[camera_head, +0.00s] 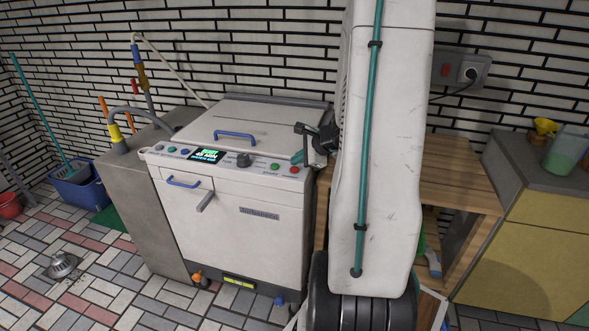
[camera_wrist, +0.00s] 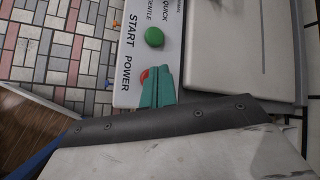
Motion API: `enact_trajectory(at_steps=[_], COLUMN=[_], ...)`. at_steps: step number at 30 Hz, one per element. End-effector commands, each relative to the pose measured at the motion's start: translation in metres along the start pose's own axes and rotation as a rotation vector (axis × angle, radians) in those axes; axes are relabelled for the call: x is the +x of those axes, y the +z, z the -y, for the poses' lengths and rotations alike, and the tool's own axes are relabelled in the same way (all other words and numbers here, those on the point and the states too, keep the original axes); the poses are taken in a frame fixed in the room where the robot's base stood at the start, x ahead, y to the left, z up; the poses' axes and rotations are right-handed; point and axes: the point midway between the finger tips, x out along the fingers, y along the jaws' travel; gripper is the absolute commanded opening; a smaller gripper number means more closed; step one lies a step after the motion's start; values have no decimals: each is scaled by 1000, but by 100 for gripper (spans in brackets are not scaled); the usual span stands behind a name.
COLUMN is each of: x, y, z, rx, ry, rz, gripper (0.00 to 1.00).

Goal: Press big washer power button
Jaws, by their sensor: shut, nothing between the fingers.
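The big white washer (camera_head: 240,215) stands against the brick wall in the head view. Its sloped panel carries a display (camera_head: 206,155), a dark knob (camera_head: 243,160), a green button (camera_head: 275,166) and a red button (camera_head: 294,170) at the right end. In the wrist view, the red power button (camera_wrist: 145,74) shows beside the word POWER, partly hidden by my gripper. My gripper (camera_wrist: 155,76) is shut and empty, with its teal fingertips right over or beside this button. I cannot tell whether they touch it. The green start button (camera_wrist: 154,37) is clear of the fingers.
A blue lid handle (camera_head: 235,137) stands up on the washer's top. A grey cabinet (camera_head: 145,190) stands to its left, and a wooden table (camera_head: 455,180) is to the right behind my arm. A blue bucket (camera_head: 80,187) sits at the far left.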

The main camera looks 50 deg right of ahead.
Motion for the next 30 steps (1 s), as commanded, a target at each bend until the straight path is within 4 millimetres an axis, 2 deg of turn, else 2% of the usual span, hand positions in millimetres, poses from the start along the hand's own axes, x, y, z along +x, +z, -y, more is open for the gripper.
enact_trajectory(at_steps=[11, 24, 30], x=[-3, -30, -37], y=[2, 22, 27], z=[2, 23, 27], rx=[0, -3, -1], ry=[-1, -2, 0], rz=[0, 0, -1], gripper=[0, 0, 0])
